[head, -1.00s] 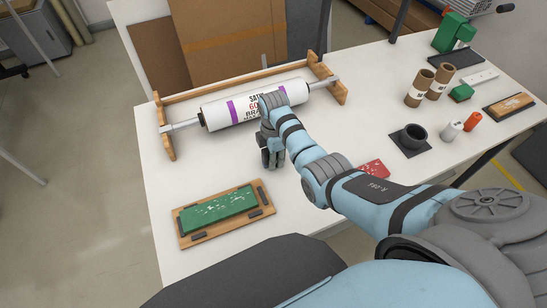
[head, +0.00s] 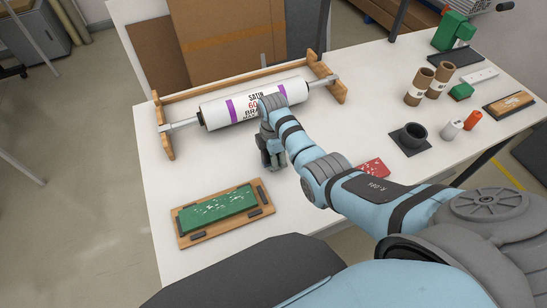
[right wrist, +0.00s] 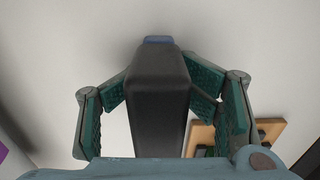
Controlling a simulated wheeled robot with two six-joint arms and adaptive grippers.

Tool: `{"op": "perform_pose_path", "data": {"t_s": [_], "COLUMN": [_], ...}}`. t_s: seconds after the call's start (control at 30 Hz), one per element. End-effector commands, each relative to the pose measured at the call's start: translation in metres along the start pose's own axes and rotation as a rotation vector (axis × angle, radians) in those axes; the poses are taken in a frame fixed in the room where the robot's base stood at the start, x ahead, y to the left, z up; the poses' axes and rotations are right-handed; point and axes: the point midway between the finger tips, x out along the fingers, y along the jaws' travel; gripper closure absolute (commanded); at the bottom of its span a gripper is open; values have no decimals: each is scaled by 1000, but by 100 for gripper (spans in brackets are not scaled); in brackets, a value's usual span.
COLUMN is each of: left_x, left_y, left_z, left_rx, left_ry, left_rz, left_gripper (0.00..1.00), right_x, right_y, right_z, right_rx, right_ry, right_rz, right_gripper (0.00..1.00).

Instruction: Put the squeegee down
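The squeegee shows in the right wrist view as a thick black handle (right wrist: 158,105) with a small blue part at its far end. My right gripper (right wrist: 157,85) has its green-padded fingers against both sides of this handle and is shut on it. In the head view my right gripper (head: 272,157) is over the white table, just in front of the roll. The squeegee is hard to make out there, hidden by the gripper. My left gripper is not in view.
A white roll with purple bands (head: 253,104) lies on a wooden rack (head: 167,134). A green slab (head: 217,209) rests on a wooden board (head: 190,237) at front left. A red card (head: 373,169) lies behind my arm. Cardboard tubes (head: 419,87) and a black cup (head: 413,136) stand at right.

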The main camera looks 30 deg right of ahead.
Motion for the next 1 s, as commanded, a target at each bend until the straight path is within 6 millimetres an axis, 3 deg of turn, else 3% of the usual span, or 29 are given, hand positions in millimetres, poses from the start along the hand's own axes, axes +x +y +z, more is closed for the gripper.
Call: {"op": "perform_pose_path", "data": {"t_s": [0.37, 0.47, 0.6, 0.8, 1.0], "left_x": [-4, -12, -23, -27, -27], "left_y": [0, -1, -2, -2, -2], "left_z": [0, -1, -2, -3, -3], "left_rx": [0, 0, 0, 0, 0], "left_ry": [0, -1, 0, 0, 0], "left_rz": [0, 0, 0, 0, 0], "left_gripper": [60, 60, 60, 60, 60], "right_x": [-7, -27, -68, -118, -135], "right_y": [0, 2, 2, 2, 2], "right_z": [0, 0, 0, 0, 0], "right_rx": [1, 1, 1, 1, 1], "right_ry": [1, 0, 0, 0, 0], "right_rz": [1, 5, 8, 7, 5], "right_gripper": [57, 57, 57, 57, 57]}}
